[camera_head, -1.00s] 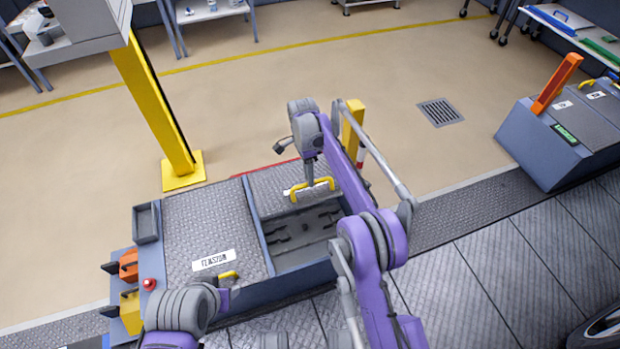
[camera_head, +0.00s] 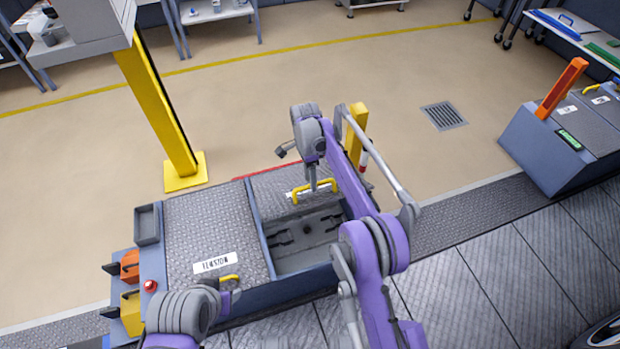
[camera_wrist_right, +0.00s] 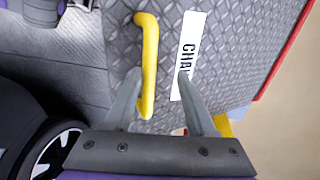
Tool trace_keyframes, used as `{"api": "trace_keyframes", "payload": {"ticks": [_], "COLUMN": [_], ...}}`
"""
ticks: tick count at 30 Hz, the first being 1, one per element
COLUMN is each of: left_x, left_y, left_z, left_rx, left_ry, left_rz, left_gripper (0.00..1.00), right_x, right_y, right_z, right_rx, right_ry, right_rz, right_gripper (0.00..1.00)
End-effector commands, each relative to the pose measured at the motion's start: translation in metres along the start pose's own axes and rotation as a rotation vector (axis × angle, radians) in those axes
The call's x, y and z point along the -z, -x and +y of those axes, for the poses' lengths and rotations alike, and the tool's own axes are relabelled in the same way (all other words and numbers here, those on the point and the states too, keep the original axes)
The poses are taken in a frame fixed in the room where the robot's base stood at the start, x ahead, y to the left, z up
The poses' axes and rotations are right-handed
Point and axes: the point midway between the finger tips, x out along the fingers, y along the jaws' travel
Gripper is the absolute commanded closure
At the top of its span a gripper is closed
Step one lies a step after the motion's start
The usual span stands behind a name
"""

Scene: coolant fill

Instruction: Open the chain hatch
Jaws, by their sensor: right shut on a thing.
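The chain hatch (camera_head: 272,186) is a grey tread-plate cover with a yellow handle (camera_head: 330,184) and a white label. It lies at the back of its bay, and the dark compartment (camera_head: 290,255) in front of it is uncovered. My right gripper (camera_head: 315,187) reaches down to the handle and is shut on it. In the right wrist view the yellow handle (camera_wrist_right: 149,60) runs between the two fingers (camera_wrist_right: 155,85), beside the partly hidden label (camera_wrist_right: 188,50). My left arm shows at the bottom left, but its gripper does not.
A second tread-plate cover (camera_head: 205,225) with its own yellow handle (camera_head: 229,278) lies closed to the left. A yellow post (camera_head: 160,110) stands behind it, and a shorter yellow post (camera_head: 357,128) stands behind my right forearm. Open floor (camera_head: 290,80) lies beyond.

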Motion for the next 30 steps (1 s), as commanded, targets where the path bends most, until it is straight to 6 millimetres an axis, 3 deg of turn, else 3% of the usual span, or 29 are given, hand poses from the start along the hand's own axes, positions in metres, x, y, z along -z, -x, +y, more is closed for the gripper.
{"api": "trace_keyframes", "payload": {"ticks": [15,24,30], "left_x": [0.001,0.005,0.021], "left_y": [0.001,0.015,0.058], "left_z": [0.0,0.0,0.0], "left_rx": [0.0,0.0,0.0], "left_ry": [0.0,0.0,0.0], "left_rz": [0.0,0.005,0.021], "left_gripper": [0.5,0.5,0.5], "right_x": [0.001,0.0,0.0], "right_y": [0.005,0.058,0.087], "right_z": [0.0,0.001,0.002], "right_rx": [0.0,0.0,0.003], "right_ry": [-0.001,0.0,-0.001], "right_rz": [0.001,0.001,0.001], "right_gripper": [0.5,0.5,0.5]}}
